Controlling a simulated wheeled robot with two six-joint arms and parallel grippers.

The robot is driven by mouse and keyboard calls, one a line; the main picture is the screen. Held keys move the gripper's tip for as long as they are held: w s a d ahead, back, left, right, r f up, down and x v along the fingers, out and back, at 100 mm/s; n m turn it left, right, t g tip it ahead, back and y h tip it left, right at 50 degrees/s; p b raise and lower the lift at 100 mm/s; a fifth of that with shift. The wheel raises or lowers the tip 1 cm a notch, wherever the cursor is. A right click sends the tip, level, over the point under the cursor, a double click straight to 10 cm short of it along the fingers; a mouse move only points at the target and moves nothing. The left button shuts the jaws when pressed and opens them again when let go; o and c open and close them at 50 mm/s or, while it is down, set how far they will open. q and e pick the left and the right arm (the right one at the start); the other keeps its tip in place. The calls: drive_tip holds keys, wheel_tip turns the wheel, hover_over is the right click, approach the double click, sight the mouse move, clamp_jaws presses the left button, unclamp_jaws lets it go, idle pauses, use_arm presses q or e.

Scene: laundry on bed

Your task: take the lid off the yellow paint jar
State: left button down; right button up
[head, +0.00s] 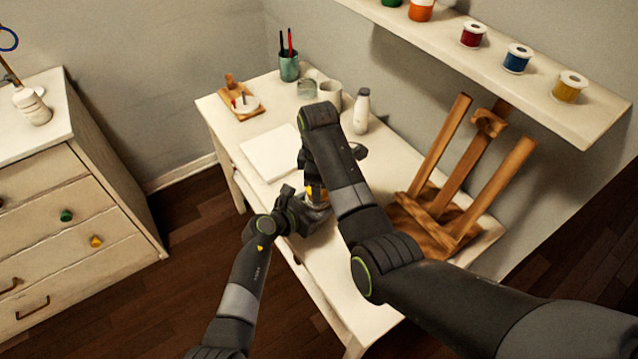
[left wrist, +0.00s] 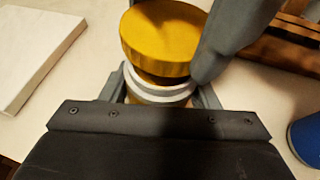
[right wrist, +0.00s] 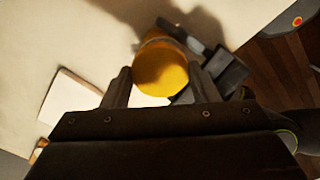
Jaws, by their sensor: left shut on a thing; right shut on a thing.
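The yellow paint jar is low between my two grippers over the front of the white table, mostly hidden in the head view. In the left wrist view its yellow lid (left wrist: 165,38) sits tilted above the pale ringed neck of the jar (left wrist: 160,88), with a dark gap between them. My left gripper (head: 312,210) is shut on the jar body. My right gripper (right wrist: 160,88) is shut on the lid (right wrist: 163,72), coming from above; one of its fingers shows at the lid's right side in the left wrist view.
The white table (head: 235,120) holds a flat white pad (head: 273,155), a white bottle (head: 362,110), a mug (head: 330,93), a brush cup (head: 288,68) and a wooden easel (head: 455,185). A blue round thing (left wrist: 308,138) stands close on the right. A shelf (head: 545,108) with paint jars hangs above.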

drive_tip(key=shift+r, duration=2)
use_arm(q)
drive_tip(key=shift+c, duration=2.1)
unclamp_jaws()
